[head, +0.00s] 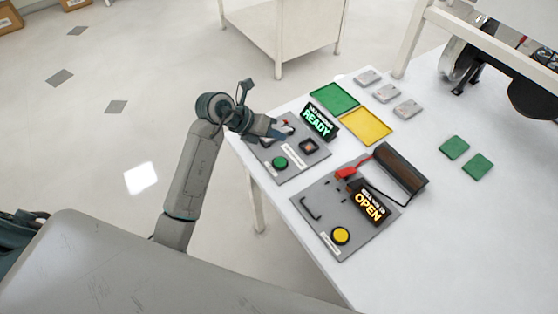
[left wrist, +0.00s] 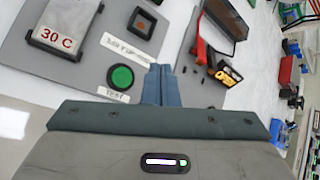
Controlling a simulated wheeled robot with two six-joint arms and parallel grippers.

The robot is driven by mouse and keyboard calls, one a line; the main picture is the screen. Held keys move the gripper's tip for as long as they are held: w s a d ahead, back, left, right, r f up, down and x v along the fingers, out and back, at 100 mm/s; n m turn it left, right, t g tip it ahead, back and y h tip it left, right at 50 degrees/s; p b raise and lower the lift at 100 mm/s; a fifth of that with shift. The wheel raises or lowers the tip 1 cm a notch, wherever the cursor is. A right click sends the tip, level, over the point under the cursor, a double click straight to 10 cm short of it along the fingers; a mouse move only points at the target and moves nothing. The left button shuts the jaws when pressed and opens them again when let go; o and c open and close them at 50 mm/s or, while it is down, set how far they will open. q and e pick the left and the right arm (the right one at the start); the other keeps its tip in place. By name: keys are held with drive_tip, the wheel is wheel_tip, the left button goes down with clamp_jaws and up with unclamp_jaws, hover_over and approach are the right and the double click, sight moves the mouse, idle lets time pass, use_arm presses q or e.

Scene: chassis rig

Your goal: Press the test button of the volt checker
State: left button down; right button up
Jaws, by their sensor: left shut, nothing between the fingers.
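A grey panel (head: 297,170) at the table's left edge carries a round green button (head: 280,162), a square dark socket (head: 309,146) and a lit display (head: 319,121) reading READY; its smaller line is not legible. In the left wrist view the green button (left wrist: 120,77) sits above a TEST label. My left gripper (head: 279,132) is shut and empty over the far left part of this panel. In the left wrist view its fingertips (left wrist: 161,72) appear just right of the button, apart from it in the picture. Their height is unclear. My right gripper is not in view.
A second grey panel (head: 331,240) has a yellow button (head: 341,235), an OPEN display (head: 369,204) and a red-clipped dark cylinder. A block marked 30 C (left wrist: 64,22) lies on the first panel. Green (head: 334,97) and yellow (head: 365,125) trays stand behind, with several small plates farther right.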

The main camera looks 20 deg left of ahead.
use_arm(q)
drive_tip(key=shift+f, duration=0.1)
drive_tip(key=b, duration=0.6)
hover_over(276, 163)
wheel_tip(276, 163, down, 8)
drive_tip(key=shift+r, duration=0.15)
drive_tip(key=shift+f+b, duration=0.3)
drive_tip(key=shift+f, duration=0.15)
idle(1.4)
drive_tip(key=shift+f, duration=0.4)
drive_tip(key=shift+f+b, duration=0.45)
drive_tip(key=shift+b, duration=0.05)
idle(0.4)
idle(0.3)
drive_tip(key=shift+r+p, duration=0.65)
drive_tip(key=shift+r, duration=0.2)
drive_tip(key=shift+r, duration=0.15)
